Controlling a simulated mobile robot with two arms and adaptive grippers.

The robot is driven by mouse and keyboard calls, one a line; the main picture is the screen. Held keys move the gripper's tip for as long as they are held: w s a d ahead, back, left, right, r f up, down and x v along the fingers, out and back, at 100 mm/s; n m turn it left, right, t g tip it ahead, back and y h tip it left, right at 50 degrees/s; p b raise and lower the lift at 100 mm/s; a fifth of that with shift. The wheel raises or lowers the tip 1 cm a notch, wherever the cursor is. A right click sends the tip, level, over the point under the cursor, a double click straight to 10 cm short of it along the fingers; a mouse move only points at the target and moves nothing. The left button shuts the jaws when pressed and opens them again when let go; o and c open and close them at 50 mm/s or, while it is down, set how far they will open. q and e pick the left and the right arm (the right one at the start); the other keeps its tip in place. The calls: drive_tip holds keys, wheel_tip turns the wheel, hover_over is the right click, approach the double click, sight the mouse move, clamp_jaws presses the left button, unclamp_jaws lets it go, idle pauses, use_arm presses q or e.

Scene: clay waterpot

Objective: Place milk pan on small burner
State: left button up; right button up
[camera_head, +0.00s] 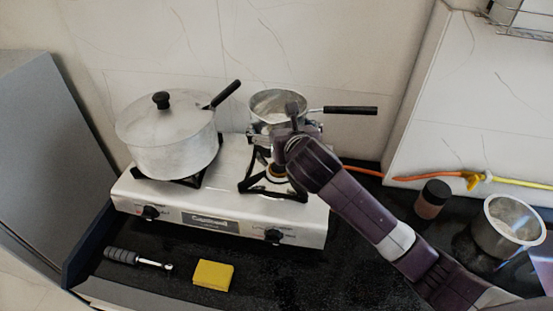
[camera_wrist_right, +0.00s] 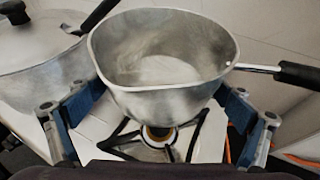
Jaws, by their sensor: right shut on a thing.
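The milk pan (camera_head: 270,106), a small metal pan with a black handle pointing right, is upright at the back of the stove's right side in the head view. My right gripper (camera_head: 285,133) is shut around the pan's body. In the right wrist view its two blue-padded fingers flank the pan (camera_wrist_right: 165,75). The small burner (camera_head: 276,174) with its black grate is partly hidden by my arm; it also shows below the pan in the right wrist view (camera_wrist_right: 158,134). The pan appears raised and behind the burner's centre; contact with the grate is unclear. My left gripper is not in view.
A large lidded pot (camera_head: 168,145) stands on the stove's (camera_head: 210,205) left burner, its handle towards the milk pan. An orange hose (camera_head: 430,175) runs right. A dark jar (camera_head: 432,199) and metal pot (camera_head: 505,228) stand right. A yellow sponge (camera_head: 213,275) and tool (camera_head: 137,259) lie in front.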

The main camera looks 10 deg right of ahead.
drive_tip(key=f, duration=1.2)
drive_tip(key=shift+w+d+f+p, duration=0.3)
drive_tip(key=shift+w+p, duration=0.05)
drive_tip(key=shift+f, duration=0.2)
drive_tip(key=shift+s+a+r, duration=0.2)
drive_tip(key=shift+s+a, duration=0.05)
drive_tip(key=shift+s, duration=0.05)
drive_tip(key=shift+f, duration=0.2)
drive_tip(key=o, duration=1.2)
drive_tip(key=shift+f, duration=0.1)
drive_tip(key=shift+c, duration=0.2)
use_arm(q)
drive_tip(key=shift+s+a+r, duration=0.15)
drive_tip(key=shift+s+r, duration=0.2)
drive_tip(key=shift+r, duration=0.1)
